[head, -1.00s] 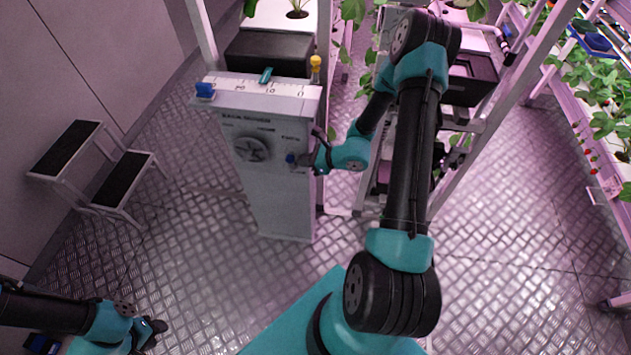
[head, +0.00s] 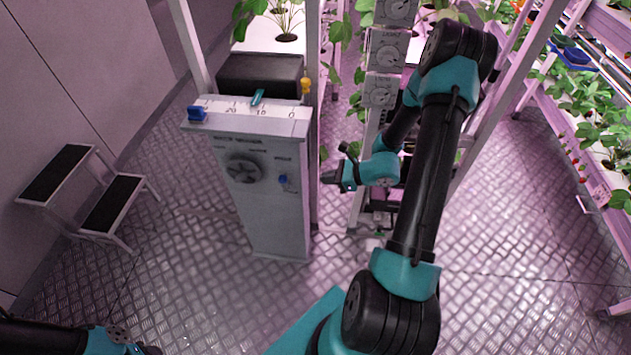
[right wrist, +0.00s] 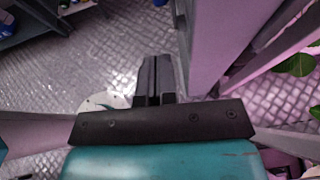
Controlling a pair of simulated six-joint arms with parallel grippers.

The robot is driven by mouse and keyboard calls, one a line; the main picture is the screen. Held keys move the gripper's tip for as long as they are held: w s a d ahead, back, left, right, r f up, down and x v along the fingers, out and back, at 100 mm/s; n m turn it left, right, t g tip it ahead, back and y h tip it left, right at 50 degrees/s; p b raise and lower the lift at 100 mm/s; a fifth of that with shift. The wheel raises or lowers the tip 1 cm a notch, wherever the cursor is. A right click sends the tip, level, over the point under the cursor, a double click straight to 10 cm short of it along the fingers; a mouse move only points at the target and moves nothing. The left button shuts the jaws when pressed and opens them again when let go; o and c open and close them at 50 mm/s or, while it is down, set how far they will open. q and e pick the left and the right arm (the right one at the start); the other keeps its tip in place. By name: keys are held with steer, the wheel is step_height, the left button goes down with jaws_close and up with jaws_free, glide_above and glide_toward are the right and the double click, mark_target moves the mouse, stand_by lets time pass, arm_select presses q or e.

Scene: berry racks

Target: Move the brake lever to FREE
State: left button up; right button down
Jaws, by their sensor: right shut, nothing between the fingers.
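The brake lever is a small blue knob (head: 283,180) on the front of the grey winch cabinet (head: 275,225), to the right of a round dark handwheel (head: 243,169). The labels beside it are too small to read, so I cannot tell its setting. My right gripper (head: 328,178) is shut and empty, to the right of the cabinet and apart from the knob. In the right wrist view its two fingers (right wrist: 155,80) are together over bare floor. My left arm shows at the lower left; its fingertips are not clearly seen.
The cabinet top has a scale (head: 255,113) with a teal pointer (head: 257,97), a blue block (head: 196,113) and a yellow knob (head: 306,84). A step stool (head: 90,195) stands at left. Plant racks (head: 590,190) stand at right. Floor before the cabinet is clear.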

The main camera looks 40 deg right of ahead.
steer(key=shift+r+v, duration=0.25)
steer(key=shift+v, duration=0.85)
steer(key=shift+a, duration=0.2)
steer(key=s+a+f+n+g, duration=0.4)
steer(key=a+f+n+g, duration=0.1)
steer(key=a+n, duration=0.2)
steer(key=s+a+f+n+g, duration=0.3)
steer(key=a+f+n+g, duration=0.3)
steer(key=a, duration=0.1)
steer(key=w+a+f+n+t+h, duration=0.1)
steer(key=w+a+f+n+h, duration=0.2)
steer(key=a+n, duration=0.7)
steer(key=w+n+h, duration=0.1)
steer(key=n, duration=0.3)
steer(key=shift+w, duration=0.15)
steer(key=c, duration=1.8)
jaws_free()
